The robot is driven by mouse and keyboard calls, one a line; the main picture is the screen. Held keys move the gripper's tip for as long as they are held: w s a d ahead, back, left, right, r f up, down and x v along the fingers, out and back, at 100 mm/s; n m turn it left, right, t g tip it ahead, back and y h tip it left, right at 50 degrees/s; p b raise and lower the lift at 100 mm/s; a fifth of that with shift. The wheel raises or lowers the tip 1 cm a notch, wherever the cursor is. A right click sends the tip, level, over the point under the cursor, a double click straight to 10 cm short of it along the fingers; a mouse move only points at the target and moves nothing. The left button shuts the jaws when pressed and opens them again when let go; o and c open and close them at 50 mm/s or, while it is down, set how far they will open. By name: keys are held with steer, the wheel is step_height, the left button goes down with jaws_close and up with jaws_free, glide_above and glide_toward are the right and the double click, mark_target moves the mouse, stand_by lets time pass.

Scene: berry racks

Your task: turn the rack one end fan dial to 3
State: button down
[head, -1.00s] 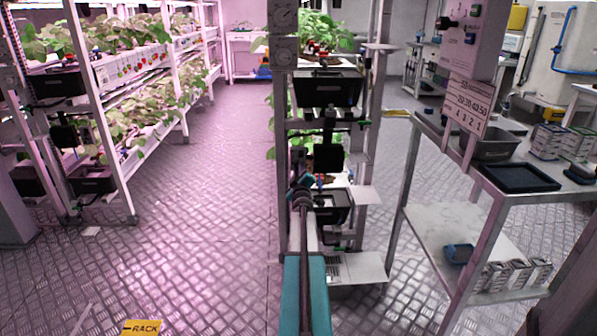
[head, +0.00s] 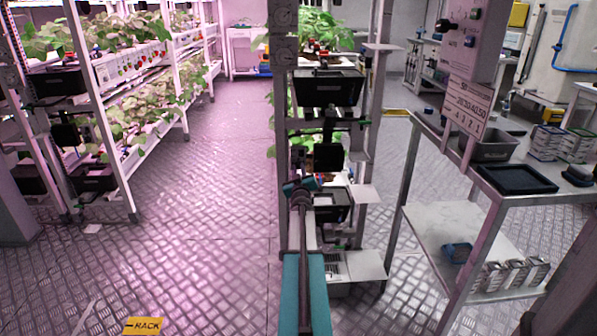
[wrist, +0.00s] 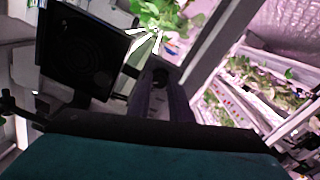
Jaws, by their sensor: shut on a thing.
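The rack one end stands in the middle of the head view, with a grey upright post (head: 281,120) and a black fan (head: 328,157). My gripper (head: 301,184) is at the post's lower part, left of and below the fan; its fingers are too small to make out there. In the wrist view my gripper (wrist: 163,80) has its two dark fingers closed around a small dark knob, apparently the fan dial (wrist: 160,72). The square black fan (wrist: 82,55) is to its left. The dial's numbers and pointer are hidden, so its setting cannot be read.
Black trays (head: 328,90) and leafy plants fill the rack beside my arm. A metal workbench (head: 425,215) with trays and boxes stands on the right. Another plant rack (head: 120,150) stands on the left. The ribbed floor (head: 215,230) between the racks is clear.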

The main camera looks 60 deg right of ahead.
steer(key=shift+s+d+r, duration=0.15)
steer(key=shift+d+r, duration=0.05)
steer(key=c, duration=1.6)
jaws_free()
steer(key=shift+a+f, duration=0.1)
steer(key=shift+a, duration=0.1)
steer(key=shift+p+v, duration=0.7)
steer(key=shift+v, duration=6.05)
